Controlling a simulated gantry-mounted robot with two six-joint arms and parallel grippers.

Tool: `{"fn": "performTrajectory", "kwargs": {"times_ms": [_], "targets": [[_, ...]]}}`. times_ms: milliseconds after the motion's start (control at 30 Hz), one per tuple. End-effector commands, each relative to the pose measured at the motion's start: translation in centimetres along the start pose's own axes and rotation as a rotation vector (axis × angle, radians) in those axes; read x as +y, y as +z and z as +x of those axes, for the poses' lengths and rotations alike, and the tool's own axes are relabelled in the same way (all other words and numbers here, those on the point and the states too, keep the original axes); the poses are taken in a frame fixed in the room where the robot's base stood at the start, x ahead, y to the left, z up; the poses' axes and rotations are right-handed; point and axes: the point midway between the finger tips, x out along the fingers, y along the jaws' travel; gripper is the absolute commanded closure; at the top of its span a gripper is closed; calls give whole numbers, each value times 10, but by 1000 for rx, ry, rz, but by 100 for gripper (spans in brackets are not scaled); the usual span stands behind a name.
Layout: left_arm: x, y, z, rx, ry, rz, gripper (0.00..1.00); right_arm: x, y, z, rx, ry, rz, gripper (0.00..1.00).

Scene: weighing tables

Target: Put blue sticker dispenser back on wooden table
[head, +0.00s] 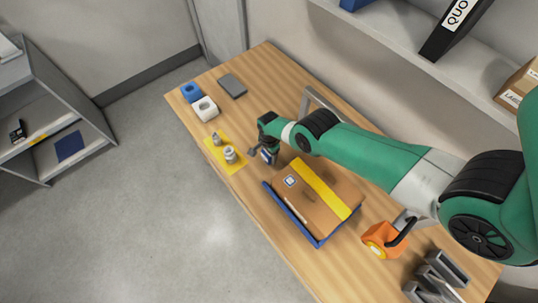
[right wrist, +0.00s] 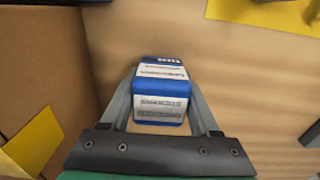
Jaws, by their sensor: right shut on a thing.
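My right gripper (head: 263,152) is over the middle of the wooden table (head: 310,262), between the yellow mat and the cardboard box. It is shut on a blue box with white printed labels, which I take to be the blue sticker dispenser (head: 269,156). In the right wrist view the dispenser (right wrist: 161,101) sits between the two fingers (right wrist: 160,92), with wood grain around it. I cannot tell whether its underside touches the table. My left gripper is not in view.
A cardboard box (head: 325,193) in a blue tray (head: 317,242) lies close beside the gripper. A yellow mat (head: 236,165) holds small metal weights (head: 230,155). Blue (head: 191,92) and white (head: 205,108) rolls and a grey slab (head: 232,86) are at the far end. An orange device (head: 380,240) stands nearer.

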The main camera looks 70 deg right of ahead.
Motion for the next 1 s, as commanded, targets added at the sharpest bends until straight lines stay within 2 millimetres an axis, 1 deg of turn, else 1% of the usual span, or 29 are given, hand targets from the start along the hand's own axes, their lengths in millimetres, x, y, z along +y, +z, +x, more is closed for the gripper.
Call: {"fn": "performTrajectory", "kwargs": {"times_ms": [233,267,300,433,767,867,967,1000], "targets": [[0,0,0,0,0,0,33,0,0,0,0,-1,0,90],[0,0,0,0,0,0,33,0,0,0,0,-1,0,34],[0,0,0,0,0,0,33,0,0,0,0,-1,0,27],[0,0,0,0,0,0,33,0,0,0,0,0,0,4],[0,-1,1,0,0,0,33,0,0,-1,0,0,0,3],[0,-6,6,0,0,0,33,0,0,-9,0,0,0,3],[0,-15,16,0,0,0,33,0,0,-23,0,1,0,3],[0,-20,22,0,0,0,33,0,0,-30,0,1,0,3]]}}
